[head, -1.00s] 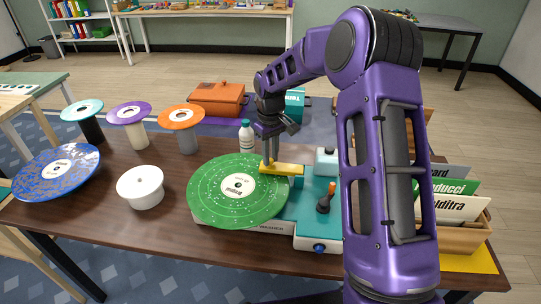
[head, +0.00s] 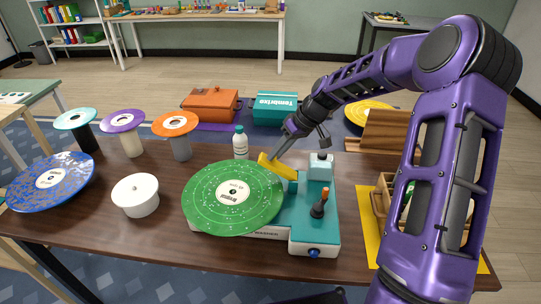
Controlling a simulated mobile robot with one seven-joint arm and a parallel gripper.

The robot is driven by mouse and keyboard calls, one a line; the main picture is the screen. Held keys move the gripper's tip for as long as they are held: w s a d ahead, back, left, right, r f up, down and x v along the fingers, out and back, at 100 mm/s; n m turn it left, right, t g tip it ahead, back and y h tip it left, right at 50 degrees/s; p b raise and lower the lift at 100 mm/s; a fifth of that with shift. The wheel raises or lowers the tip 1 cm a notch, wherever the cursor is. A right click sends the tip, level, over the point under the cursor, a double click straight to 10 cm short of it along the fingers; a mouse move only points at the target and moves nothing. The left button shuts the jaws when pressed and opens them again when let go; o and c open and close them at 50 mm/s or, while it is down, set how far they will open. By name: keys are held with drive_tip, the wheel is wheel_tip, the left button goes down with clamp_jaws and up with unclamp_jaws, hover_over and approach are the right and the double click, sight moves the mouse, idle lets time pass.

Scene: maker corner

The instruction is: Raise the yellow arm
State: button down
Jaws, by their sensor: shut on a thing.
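The yellow arm (head: 277,167) is on the teal and white record washer (head: 316,222). It is tilted, with one end up, beside the right edge of the green record (head: 233,196). My gripper (head: 282,151) comes down at a slant from the upper right. It is shut on the yellow arm near its upper part. The fingertips are small, and their exact contact is partly hidden. The green record lies on the washer's left part. A pale tank, a black lever with an orange tip (head: 320,204) and a blue knob (head: 314,253) are on the washer's right part.
A white bottle (head: 240,143) stands close behind the record. Orange (head: 211,104) and teal (head: 275,108) boxes are behind. A wooden crate (head: 380,200) is on the right, partly behind my arm.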

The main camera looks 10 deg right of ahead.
drive_tip(key=d+y, duration=0.1)
drive_tip(key=d+t+y+b, duration=0.1)
drive_tip(key=y, duration=0.1)
drive_tip(key=s+d+r+y+b, duration=0.1)
drive_tip(key=d, duration=0.1)
drive_tip(key=shift+y, duration=0.3)
drive_tip(key=shift+s+d+f+t+y+b, duration=0.1)
drive_tip(key=shift+s+d+t+y+b, duration=0.2)
drive_tip(key=shift+d+y+b, duration=0.6)
drive_tip(key=shift+s+d+f+t+y+b, duration=0.1)
drive_tip(key=shift+s+d+t+y+b, duration=0.15)
drive_tip(key=shift+d+y+b, duration=0.55)
drive_tip(key=shift+s+d+f+t+y+b, duration=0.15)
drive_tip(key=shift+d+t+y+b, duration=0.35)
drive_tip(key=shift+y, duration=0.6)
drive_tip(key=shift+s+d+r, duration=0.1)
drive_tip(key=shift+r, duration=0.05)
drive_tip(key=c, duration=0.7)
unclamp_jaws()
drive_tip(key=shift+c, duration=0.2)
drive_tip(key=v, duration=0.7)
drive_tip(key=shift+d, duration=0.25)
